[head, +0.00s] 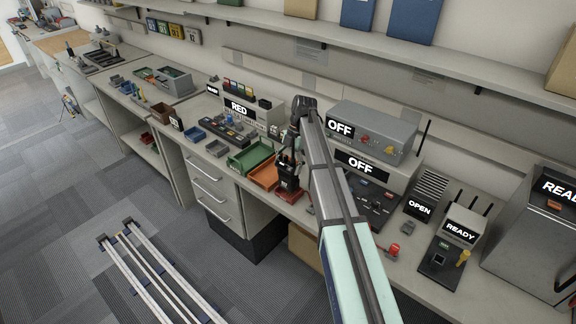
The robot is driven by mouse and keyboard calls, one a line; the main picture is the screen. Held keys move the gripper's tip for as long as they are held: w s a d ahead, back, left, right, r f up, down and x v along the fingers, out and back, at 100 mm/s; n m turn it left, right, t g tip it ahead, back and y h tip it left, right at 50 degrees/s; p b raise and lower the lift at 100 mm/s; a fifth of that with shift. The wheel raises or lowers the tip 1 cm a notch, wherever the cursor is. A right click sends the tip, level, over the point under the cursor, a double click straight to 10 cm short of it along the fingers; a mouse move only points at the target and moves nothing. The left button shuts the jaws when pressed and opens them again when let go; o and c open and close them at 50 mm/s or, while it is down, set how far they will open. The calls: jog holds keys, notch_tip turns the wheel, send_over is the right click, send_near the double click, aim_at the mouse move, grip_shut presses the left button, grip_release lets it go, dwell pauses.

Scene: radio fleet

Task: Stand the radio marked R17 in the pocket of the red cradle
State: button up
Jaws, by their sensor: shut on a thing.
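My gripper (291,163) points down at the worktop near the middle of the head view, partly hidden by my arm. It is shut on a dark upright radio (287,181). The radio's marking is too small to read. A small red cradle (290,195) lies directly below the radio near the bench's front edge. The radio's lower end is at or in the cradle; I cannot tell whether it is fully seated in the pocket.
An orange tray (262,177) and a green tray (243,164) lie just left of the cradle. Grey units marked OFF (372,130) stand behind and right. A shelf (350,48) runs above the bench.

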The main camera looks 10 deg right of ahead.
jog(key=shift+f+b, duration=1.1)
jog(key=shift+f, duration=0.95)
jog(key=o, duration=1.4)
jog(key=shift+r, duration=0.1)
jog(key=v, duration=1.2)
